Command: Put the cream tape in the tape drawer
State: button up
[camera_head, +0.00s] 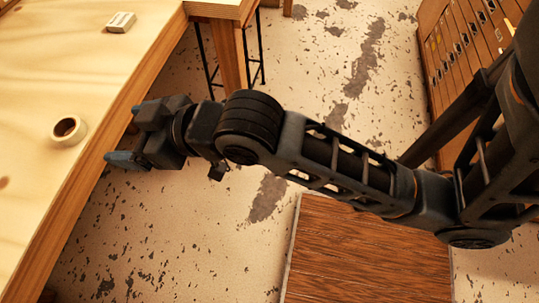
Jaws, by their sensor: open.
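A cream roll of tape (69,130) lies on the light wooden table (40,190) at the left, near its front edge. Its dark round hole faces up. My gripper (122,133) is open and empty, with its fingers pointing left toward the tape. The gripper is a short way right of the tape, around the table edge, and does not touch the tape. A wooden cabinet with several narrow drawer fronts (466,45) stands at the top right. I cannot tell which of them is the tape drawer, and my arm hides part of the cabinet.
A small white block (121,22) with dark marking lies on the table's far part. A wooden leg (232,60) and thin black metal legs stand beyond the gripper. A dark brown wooden surface (365,255) lies below my arm. The speckled floor between is mostly clear.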

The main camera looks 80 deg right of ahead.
jog(key=s+f, duration=0.4)
jog(key=s, duration=0.8)
jog(key=shift+s, duration=0.3)
jog(key=shift+o, duration=0.3)
jog(key=s+r+t, duration=0.1)
jog(key=s+r, duration=0.1)
jog(key=s, duration=1.1)
jog(key=shift+r, duration=0.3)
jog(key=shift+o, duration=0.3)
jog(key=shift+s+r, duration=0.15)
jog(key=shift+s, duration=0.1)
